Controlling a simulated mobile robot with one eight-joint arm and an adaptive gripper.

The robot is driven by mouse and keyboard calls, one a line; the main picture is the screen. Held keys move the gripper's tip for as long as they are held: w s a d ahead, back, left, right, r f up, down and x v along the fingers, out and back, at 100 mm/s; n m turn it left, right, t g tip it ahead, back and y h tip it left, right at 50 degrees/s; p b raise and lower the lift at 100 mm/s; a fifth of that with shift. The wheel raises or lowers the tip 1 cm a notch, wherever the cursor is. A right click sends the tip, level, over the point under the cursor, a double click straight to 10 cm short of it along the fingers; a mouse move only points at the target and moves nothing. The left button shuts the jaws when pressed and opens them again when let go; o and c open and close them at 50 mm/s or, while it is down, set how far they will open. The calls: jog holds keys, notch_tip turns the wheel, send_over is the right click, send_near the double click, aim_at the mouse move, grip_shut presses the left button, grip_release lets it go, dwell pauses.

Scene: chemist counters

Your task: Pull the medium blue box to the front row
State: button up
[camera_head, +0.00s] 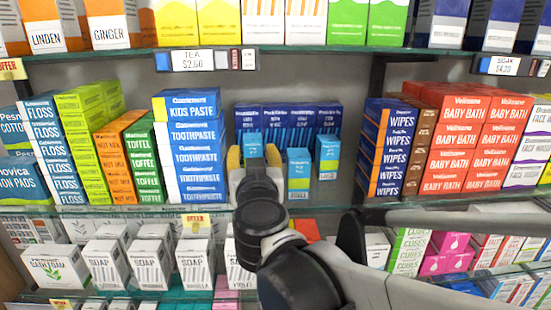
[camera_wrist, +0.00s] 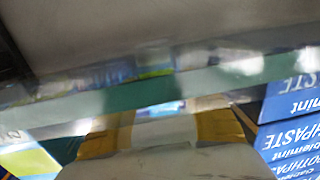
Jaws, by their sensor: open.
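Three small medium-blue boxes stand in the middle bay of the central shelf. The left one (camera_head: 253,142) is partly hidden behind my gripper; a front one (camera_head: 299,168) and a right one (camera_head: 328,148) show yellow-green lower parts. I cannot tell which one the task names. My gripper (camera_head: 254,158) is open, its yellow fingertips to either side of the left box's lower part; contact is not clear. In the wrist view the yellow fingertips (camera_wrist: 160,125) are spread, with a blurred bluish patch between them.
Dark blue boxes (camera_head: 315,117) stand behind. Toothpaste boxes (camera_head: 190,150) flank the bay on the left and wipes boxes (camera_head: 389,150) on the right. The shelf above (camera_head: 310,49) is close overhead. Some bare shelf lies right of the small boxes.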

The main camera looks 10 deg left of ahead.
jog(key=shift+w+a, duration=0.15)
jog(key=shift+w, duration=0.2)
jog(key=c, duration=1)
jog(key=shift+s, duration=0.15)
